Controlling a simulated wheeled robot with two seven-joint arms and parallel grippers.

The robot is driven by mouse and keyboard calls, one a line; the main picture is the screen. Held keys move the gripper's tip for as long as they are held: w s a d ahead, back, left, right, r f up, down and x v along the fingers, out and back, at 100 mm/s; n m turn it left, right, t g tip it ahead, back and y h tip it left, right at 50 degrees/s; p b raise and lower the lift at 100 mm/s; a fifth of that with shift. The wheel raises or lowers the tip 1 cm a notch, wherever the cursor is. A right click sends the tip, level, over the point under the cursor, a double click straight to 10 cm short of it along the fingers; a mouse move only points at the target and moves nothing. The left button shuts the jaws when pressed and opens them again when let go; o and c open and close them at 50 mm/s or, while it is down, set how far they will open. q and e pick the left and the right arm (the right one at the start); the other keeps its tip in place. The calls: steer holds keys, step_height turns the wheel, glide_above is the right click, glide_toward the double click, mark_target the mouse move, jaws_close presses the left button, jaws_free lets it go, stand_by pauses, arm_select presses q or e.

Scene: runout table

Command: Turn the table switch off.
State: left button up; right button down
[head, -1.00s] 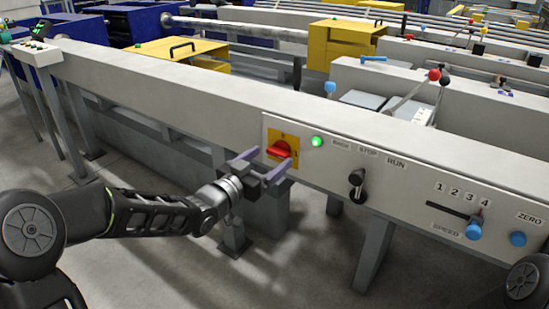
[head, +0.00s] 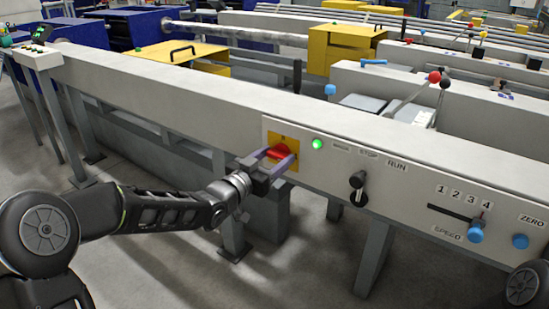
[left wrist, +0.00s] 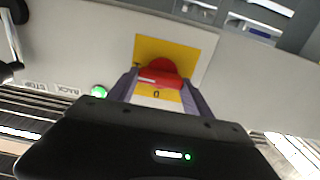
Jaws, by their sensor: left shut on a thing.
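The table switch is a red rotary knob (head: 279,151) on a yellow plate (head: 291,141), on the front panel of the long grey table. In the left wrist view the red knob (left wrist: 160,74) shows between my fingers, with the yellow plate (left wrist: 190,48) behind it. My left gripper (head: 274,157) is shut on the knob, one finger on each side. The fingers hide part of the plate and its markings. A green lamp (head: 317,144) beside the switch is lit. My right gripper is not in view.
Right of the lamp on the panel (head: 400,190) are a black selector (head: 357,186), a speed slider with a blue knob (head: 475,231) and a blue zero button (head: 520,241). Grey table legs stand below the panel. The floor in front is clear.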

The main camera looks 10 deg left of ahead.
arm_select(q)
steer(key=c, duration=0.5)
steer(key=shift+n, duration=0.3)
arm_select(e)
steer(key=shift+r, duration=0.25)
arm_select(q)
steer(key=shift+r+n+p, duration=0.15)
steer(key=shift+n+p, duration=0.85)
steer(key=shift+p, duration=0.05)
steer(key=n+p, duration=0.2)
steer(key=n, duration=0.1)
steer(key=shift+a+n, duration=0.1)
steer(key=shift+n, duration=0.2)
steer(key=n+p, duration=0.4)
steer(key=n, duration=0.2)
steer(key=shift+w+a, duration=0.1)
steer(key=shift+a, duration=0.05)
steer(key=n+p, duration=0.2)
steer(key=n, duration=0.2)
steer(key=shift+f+n+p, duration=0.25)
steer(key=shift+n+p, duration=0.35)
steer(key=shift+n, duration=0.3)
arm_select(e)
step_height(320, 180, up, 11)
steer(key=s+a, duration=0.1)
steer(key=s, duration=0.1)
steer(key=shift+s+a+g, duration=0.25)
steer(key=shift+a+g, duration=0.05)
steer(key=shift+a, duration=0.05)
